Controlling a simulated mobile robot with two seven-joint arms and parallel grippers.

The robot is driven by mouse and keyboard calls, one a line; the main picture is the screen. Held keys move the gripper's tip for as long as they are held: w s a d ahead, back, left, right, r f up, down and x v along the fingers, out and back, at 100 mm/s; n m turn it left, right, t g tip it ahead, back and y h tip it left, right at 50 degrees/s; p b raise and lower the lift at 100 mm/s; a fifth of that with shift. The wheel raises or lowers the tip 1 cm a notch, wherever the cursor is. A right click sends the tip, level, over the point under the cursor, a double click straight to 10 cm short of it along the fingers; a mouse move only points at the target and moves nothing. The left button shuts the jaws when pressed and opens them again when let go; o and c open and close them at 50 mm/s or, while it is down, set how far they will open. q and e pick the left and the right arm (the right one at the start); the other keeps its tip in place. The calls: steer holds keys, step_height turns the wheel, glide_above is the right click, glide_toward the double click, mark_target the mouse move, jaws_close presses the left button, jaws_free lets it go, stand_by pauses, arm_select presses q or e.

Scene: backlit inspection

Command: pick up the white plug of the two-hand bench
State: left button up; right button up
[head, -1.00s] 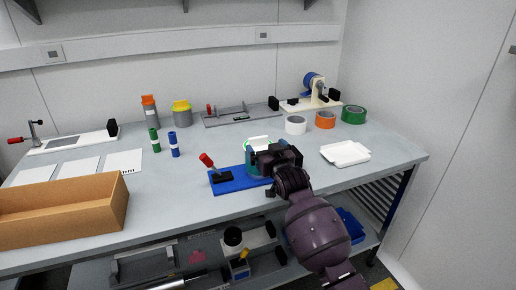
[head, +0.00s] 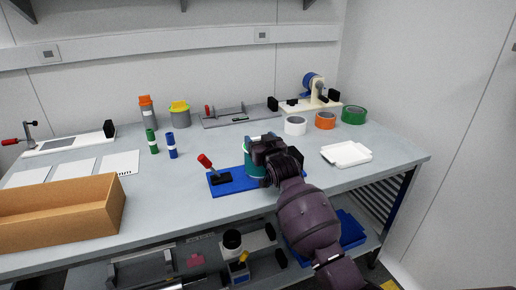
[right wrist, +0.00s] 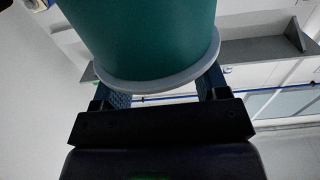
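The teal cylinder (head: 254,162) stands on the right part of the blue base (head: 217,187). My right gripper (head: 258,148) is at its upper right side and hides part of it. In the right wrist view the cylinder (right wrist: 150,38) and its pale rim (right wrist: 160,82) fill the upper middle. The fingers of my right gripper (right wrist: 165,85) are spread apart and pass behind the rim; their tips are hidden, so any grip cannot be told. The white plug cannot be made out now. My left gripper is not in view.
A red-handled lever (head: 206,161) stands on the blue base, left of the cylinder. A white tray (head: 346,154) lies to the right. Tape rolls, including a white one (head: 295,126), stand behind. A cardboard box (head: 60,222) occupies the front left. The bench between box and base is clear.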

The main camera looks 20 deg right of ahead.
steer(key=shift+c, duration=1.2)
steer(key=shift+r, duration=0.1)
step_height(320, 180, up, 20)
steer(key=p, duration=0.4)
steer(key=o, duration=0.3)
steer(key=c, duration=0.4)
steer(key=shift+o, duration=0.2)
